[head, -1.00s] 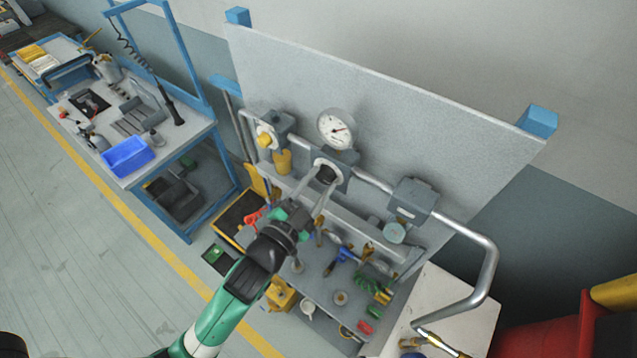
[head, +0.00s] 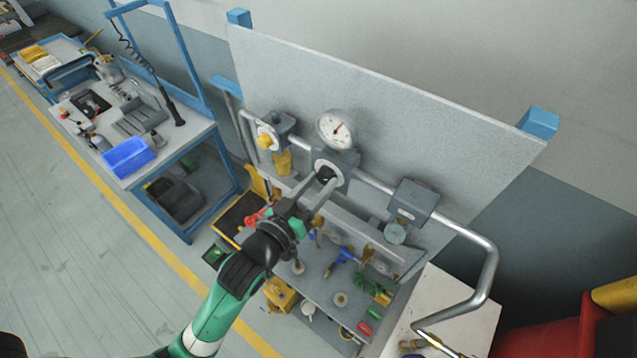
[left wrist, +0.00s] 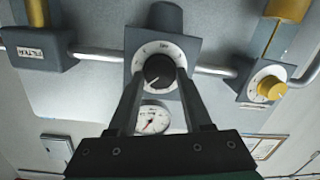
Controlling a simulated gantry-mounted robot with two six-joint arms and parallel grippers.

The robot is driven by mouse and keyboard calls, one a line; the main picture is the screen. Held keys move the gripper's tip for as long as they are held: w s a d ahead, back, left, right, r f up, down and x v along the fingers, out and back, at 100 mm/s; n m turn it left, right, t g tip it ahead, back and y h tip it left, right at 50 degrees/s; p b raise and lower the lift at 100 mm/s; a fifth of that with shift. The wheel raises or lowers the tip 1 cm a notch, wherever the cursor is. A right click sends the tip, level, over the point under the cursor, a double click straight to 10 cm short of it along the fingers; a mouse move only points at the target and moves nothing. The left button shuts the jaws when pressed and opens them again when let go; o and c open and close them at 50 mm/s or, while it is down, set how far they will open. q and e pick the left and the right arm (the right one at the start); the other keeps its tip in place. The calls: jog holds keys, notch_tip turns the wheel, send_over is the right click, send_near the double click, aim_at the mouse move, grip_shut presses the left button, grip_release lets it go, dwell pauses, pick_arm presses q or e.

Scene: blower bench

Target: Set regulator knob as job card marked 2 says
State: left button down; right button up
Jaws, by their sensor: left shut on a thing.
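The black regulator knob (left wrist: 159,70) sits in a white dial ring on a grey regulator body (left wrist: 185,48) in the left wrist view. A white mark on the knob points to the lower left. In the head view the knob (head: 325,175) is partly hidden by my fingers. My left gripper (head: 322,182) is shut on the knob, one finger on each side; it also shows in the left wrist view (left wrist: 160,82). The round pressure gauge (head: 337,129) is above the regulator; it also shows in the left wrist view (left wrist: 152,119). I cannot make out a job card marked 2.
A grey pipe (head: 374,182) runs left and right of the regulator. A yellow knob (head: 265,141) on another unit is to its left, a grey box (head: 413,201) to its right. Tools and parts crowd the shelf (head: 318,287) below.

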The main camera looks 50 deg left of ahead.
pick_arm(q)
jog(key=shift+n, duration=0.8)
jog(key=shift+c, duration=1.6)
grip_release()
jog(key=p+v, duration=0.1)
jog(key=v, duration=1)
jog(key=shift+s+p, duration=0.35)
jog(key=shift+p, duration=0.05)
